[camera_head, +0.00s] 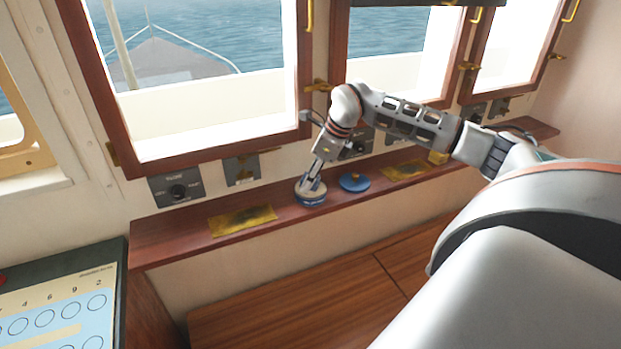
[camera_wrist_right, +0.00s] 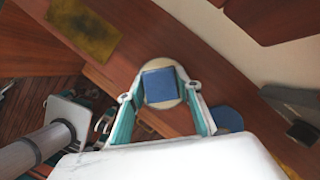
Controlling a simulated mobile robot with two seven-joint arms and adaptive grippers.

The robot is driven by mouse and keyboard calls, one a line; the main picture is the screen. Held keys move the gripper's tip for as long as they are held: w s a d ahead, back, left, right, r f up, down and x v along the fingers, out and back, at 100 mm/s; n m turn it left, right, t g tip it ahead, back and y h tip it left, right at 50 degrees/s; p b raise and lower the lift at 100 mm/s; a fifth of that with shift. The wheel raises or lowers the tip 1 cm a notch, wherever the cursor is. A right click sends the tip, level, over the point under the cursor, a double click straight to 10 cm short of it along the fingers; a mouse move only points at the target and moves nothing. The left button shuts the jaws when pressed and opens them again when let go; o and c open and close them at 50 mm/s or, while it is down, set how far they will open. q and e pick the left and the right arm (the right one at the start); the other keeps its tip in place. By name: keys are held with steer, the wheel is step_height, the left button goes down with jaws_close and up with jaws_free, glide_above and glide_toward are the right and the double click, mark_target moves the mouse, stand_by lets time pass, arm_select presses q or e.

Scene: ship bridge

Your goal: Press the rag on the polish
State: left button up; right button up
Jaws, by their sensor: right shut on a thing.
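The polish is a round open tin (camera_head: 310,196) with a blue side and pale contents, standing on the wooden ledge. In the right wrist view its pale top (camera_wrist_right: 160,66) shows around the rag. The rag is a small blue square (camera_wrist_right: 160,85), held between the two fingers of my right gripper (camera_wrist_right: 163,93). My right gripper (camera_head: 314,181) points down directly over the tin, with its fingertips at the tin's top. The rag appears to lie over the polish; I cannot tell how firmly they touch.
A blue lid (camera_head: 355,183) lies on the ledge (camera_head: 170,238) just right of the tin. A tarnished brass plate (camera_head: 242,220) lies to its left, another (camera_head: 407,170) to its right. Control panels (camera_head: 176,187) and windows stand behind. A chart-topped console (camera_head: 62,310) is front left.

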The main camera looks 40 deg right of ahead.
stand_by(0.3)
steer(key=shift+r, duration=3.45)
